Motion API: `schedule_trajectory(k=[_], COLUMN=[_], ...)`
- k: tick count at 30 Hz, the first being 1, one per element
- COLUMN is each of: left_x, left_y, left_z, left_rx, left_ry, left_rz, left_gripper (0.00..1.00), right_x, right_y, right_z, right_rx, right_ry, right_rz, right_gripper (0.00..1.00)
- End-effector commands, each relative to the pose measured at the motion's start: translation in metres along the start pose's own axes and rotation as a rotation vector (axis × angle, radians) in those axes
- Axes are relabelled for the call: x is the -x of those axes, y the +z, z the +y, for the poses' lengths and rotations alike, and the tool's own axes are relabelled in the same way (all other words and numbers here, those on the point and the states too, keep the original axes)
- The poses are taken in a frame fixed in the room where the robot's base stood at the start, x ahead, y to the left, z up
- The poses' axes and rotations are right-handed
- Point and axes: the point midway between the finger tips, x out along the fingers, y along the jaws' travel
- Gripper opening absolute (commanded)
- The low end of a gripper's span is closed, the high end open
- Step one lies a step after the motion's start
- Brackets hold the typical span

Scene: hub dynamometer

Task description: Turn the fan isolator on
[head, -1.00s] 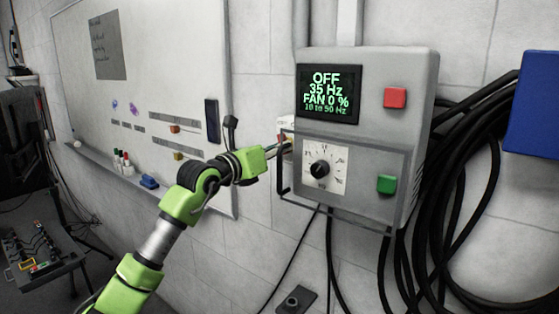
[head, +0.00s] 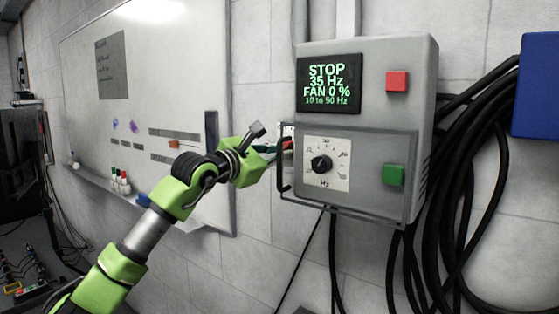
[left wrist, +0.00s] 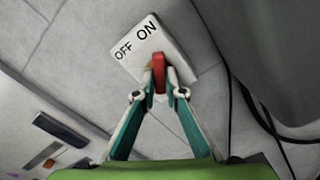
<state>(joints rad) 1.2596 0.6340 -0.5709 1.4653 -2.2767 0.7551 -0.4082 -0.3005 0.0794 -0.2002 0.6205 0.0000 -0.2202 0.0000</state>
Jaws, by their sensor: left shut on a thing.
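The fan isolator is a white plate (left wrist: 138,58) on the wall, marked OFF and ON. Its red lever (left wrist: 159,70) points up in the left wrist view, nearer the ON mark than OFF. My left gripper (left wrist: 160,85) is shut on the red lever, one fingertip on each side. In the head view the left gripper (head: 281,148) reaches the isolator (head: 287,131) beside the grey control box (head: 372,110), hiding part of it. The box's display (head: 329,83) reads STOP, 35 Hz, FAN 0 %. My right gripper is not in view.
The box has a dial (head: 321,164), a red button (head: 397,81), a green button (head: 393,174) and a framed cover with a handle (head: 283,175) close to my gripper. Black cables (head: 455,190) hang at right. A whiteboard (head: 150,75) is at left.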

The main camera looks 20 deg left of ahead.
Motion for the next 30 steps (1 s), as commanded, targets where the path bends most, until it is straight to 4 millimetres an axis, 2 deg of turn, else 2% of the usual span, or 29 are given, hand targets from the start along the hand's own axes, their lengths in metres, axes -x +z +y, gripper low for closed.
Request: schedule_trajectory(k=[12,28,30], left_x=[-0.0002,-0.0003,-0.0003], left_y=[-0.0009,-0.0004,-0.0004], left_z=[-0.0005,-0.0004,-0.0004], left_rx=[-0.18,-0.205,-0.204], left_ry=[0.0,-0.001,-0.001], left_rz=[0.001,0.001,0.001], left_gripper=[0.0,0.0,0.24], right_x=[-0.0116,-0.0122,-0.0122], right_y=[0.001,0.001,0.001], right_z=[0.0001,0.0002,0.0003], right_rx=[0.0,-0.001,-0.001], right_ry=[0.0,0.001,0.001], right_rz=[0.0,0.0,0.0], right_gripper=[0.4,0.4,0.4])
